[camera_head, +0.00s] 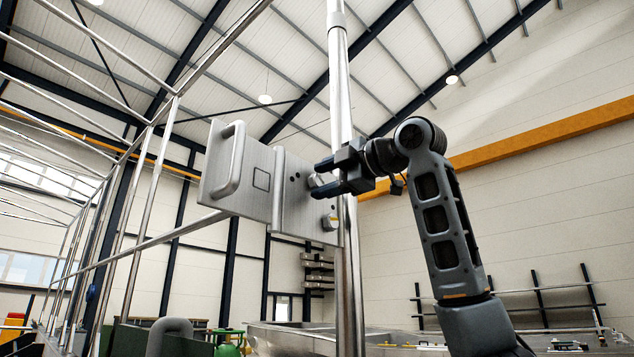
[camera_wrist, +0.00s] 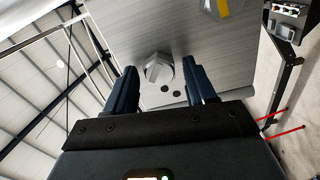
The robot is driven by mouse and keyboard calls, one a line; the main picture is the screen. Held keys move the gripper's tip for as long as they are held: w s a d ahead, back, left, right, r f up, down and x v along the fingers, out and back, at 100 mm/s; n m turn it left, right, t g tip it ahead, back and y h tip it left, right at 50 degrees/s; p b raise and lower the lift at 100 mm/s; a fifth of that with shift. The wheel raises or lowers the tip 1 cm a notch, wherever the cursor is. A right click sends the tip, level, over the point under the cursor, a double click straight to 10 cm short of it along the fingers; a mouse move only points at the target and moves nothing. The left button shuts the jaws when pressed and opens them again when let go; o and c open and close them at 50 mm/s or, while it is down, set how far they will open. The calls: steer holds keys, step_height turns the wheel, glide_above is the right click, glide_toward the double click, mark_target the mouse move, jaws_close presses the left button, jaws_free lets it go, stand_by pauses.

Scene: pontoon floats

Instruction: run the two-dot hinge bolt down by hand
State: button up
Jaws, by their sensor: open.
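A brushed-metal hinge plate (camera_head: 305,200) is at the pole, beside a panel with a handle. The upper bolt (camera_head: 316,180) has two dark dots next to it on the plate. In the wrist view this hex-headed bolt (camera_wrist: 158,69) shows between my fingertips, with the two dots (camera_wrist: 171,91) close by. My gripper (camera_head: 318,178) is open at this bolt, one finger on each side; I cannot tell whether they touch it. A second bolt (camera_head: 331,221) with a yellow mark sits lower on the plate. It also shows at the top of the wrist view (camera_wrist: 222,7).
The tall metal pole (camera_head: 348,270) stands right behind my gripper. The panel (camera_head: 240,175) with its bar handle (camera_head: 231,160) extends left. Metal railings (camera_head: 130,230) run along the left. The air to the right of my arm is free.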

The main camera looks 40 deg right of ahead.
steer(key=n, duration=1.3)
steer(key=shift+n, duration=0.4)
steer(key=n, duration=0.9)
steer(key=shift+n, duration=0.4)
